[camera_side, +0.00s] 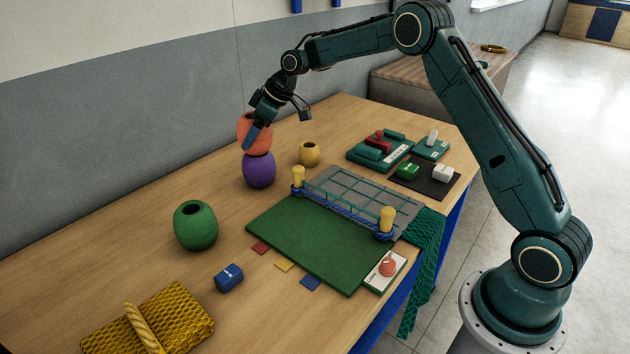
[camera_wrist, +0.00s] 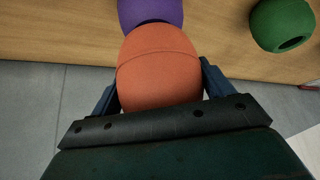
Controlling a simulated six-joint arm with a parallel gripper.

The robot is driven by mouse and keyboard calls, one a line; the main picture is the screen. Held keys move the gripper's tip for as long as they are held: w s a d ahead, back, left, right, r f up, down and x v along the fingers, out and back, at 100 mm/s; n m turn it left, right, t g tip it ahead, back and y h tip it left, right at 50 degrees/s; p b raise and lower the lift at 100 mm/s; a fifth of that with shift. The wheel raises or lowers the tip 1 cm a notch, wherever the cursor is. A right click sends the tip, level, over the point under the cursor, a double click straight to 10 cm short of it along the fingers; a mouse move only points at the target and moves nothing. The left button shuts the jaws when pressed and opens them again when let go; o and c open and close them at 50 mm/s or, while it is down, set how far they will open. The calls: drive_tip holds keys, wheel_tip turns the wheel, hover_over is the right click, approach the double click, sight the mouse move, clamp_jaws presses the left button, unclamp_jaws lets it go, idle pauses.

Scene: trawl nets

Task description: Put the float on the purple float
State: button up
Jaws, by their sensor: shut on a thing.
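An orange float (camera_side: 262,143) is between the fingers of my gripper (camera_side: 255,130), which is shut on it. In the side view it sits directly above the purple float (camera_side: 259,171), with its lower edge at the purple float's top. I cannot tell for sure whether the two touch. The purple float stands on the wooden table. In the wrist view the orange float (camera_wrist: 158,70) fills the middle between the two blue fingers, and part of the purple float (camera_wrist: 150,11) shows just beyond it.
A green float (camera_side: 195,226) stands to the left on the table (camera_side: 120,268), and a small yellow pot (camera_side: 310,154) stands close right of the purple float. A green mat (camera_side: 310,248) with yellow posts and a net lies right of centre. A yellow mesh bundle (camera_side: 165,318) lies in front.

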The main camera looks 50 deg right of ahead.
drive_tip(key=shift+f, duration=0.2)
drive_tip(key=o, duration=1)
drive_tip(key=shift+f, duration=0.1)
drive_tip(key=shift+r, duration=0.35)
drive_tip(key=v, duration=1.1)
drive_tip(key=shift+s+d+r, duration=0.2)
drive_tip(key=shift+s+r, duration=0.05)
